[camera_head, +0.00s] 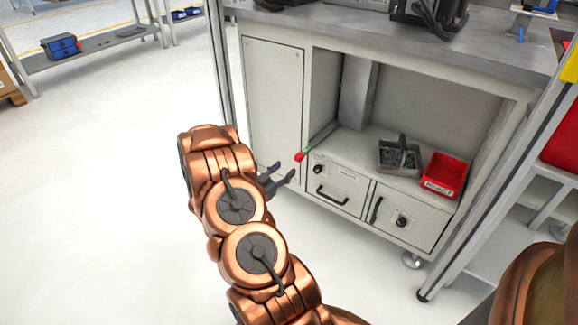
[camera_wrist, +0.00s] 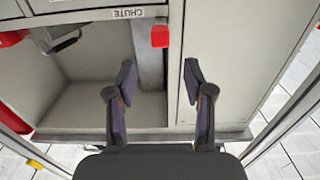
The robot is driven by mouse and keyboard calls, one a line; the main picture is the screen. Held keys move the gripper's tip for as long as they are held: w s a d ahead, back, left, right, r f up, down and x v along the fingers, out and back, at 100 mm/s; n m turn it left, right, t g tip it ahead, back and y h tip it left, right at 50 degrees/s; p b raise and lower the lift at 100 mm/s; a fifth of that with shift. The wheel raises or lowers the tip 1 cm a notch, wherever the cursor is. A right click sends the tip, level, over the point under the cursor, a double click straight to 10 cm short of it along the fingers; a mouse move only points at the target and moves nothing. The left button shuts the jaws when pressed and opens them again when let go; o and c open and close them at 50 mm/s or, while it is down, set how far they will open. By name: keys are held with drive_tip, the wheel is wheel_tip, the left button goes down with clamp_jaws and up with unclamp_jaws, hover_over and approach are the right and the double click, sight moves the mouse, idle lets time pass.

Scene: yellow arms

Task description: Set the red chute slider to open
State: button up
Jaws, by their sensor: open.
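The red chute slider knob (camera_head: 299,157) sticks out from the cabinet front at the left end of the open shelf, with a small green mark beside it. In the wrist view the red knob (camera_wrist: 160,37) lies beyond my fingertips, roughly midway between them, near an upside-down CHUTE label (camera_wrist: 127,14). My gripper (camera_head: 284,171) is open and empty, just left of and a little below the knob in the head view. In the wrist view my gripper (camera_wrist: 160,75) shows both fingers spread, with a gap to the knob. I see no contact.
Below the shelf are a drawer (camera_head: 337,191) and a door (camera_head: 405,221) with dark handles. A grey tray (camera_head: 400,169) and a red bin (camera_head: 446,175) stand on the shelf. A closed grey panel (camera_head: 273,103) is left of the knob. Open floor lies left.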

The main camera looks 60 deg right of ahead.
drive_tip(key=shift+a, duration=1.35)
drive_tip(key=shift+w, duration=0.1)
